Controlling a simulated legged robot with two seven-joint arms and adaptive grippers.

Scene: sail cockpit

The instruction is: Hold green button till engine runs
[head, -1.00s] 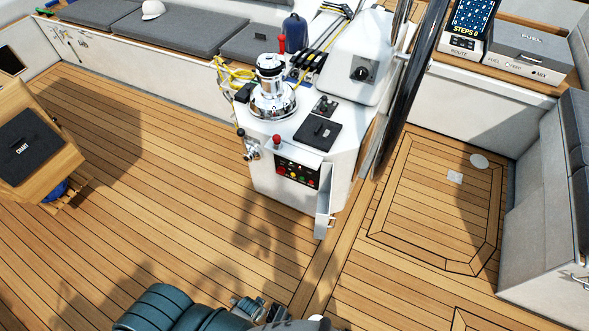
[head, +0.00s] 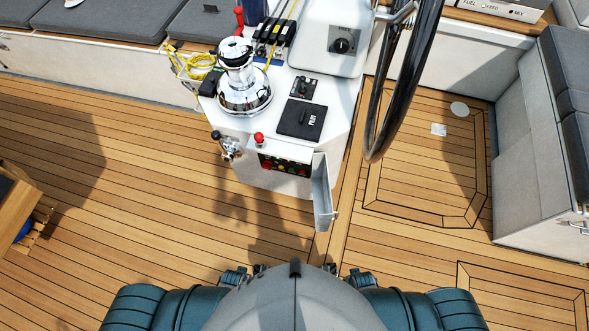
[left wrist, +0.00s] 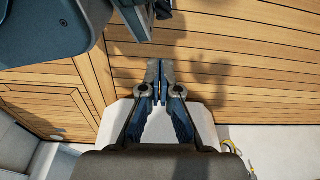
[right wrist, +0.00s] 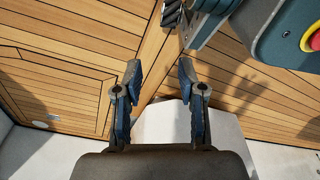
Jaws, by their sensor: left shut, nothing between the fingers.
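The engine panel (head: 283,164) is a dark face with small red, green and yellow controls, low on the front of the white console (head: 265,125). I see it steeply from above, so I cannot single out the green button. A hinged metal cover (head: 321,193) stands open at its right side. A red-knobbed lever (head: 258,139) sits at its top edge. My left gripper (left wrist: 161,65) is shut and empty in the left wrist view. My right gripper (right wrist: 160,68) is open and empty in the right wrist view. Both are over the deck, apart from the panel.
A chrome winch (head: 242,85) with yellow rope stands on the console. A black steering wheel (head: 410,80) rises at its right. A grey-cushioned bench (head: 545,130) is at the right, a wooden box (head: 15,215) at the left edge. Teak deck (head: 150,200) before the console is clear.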

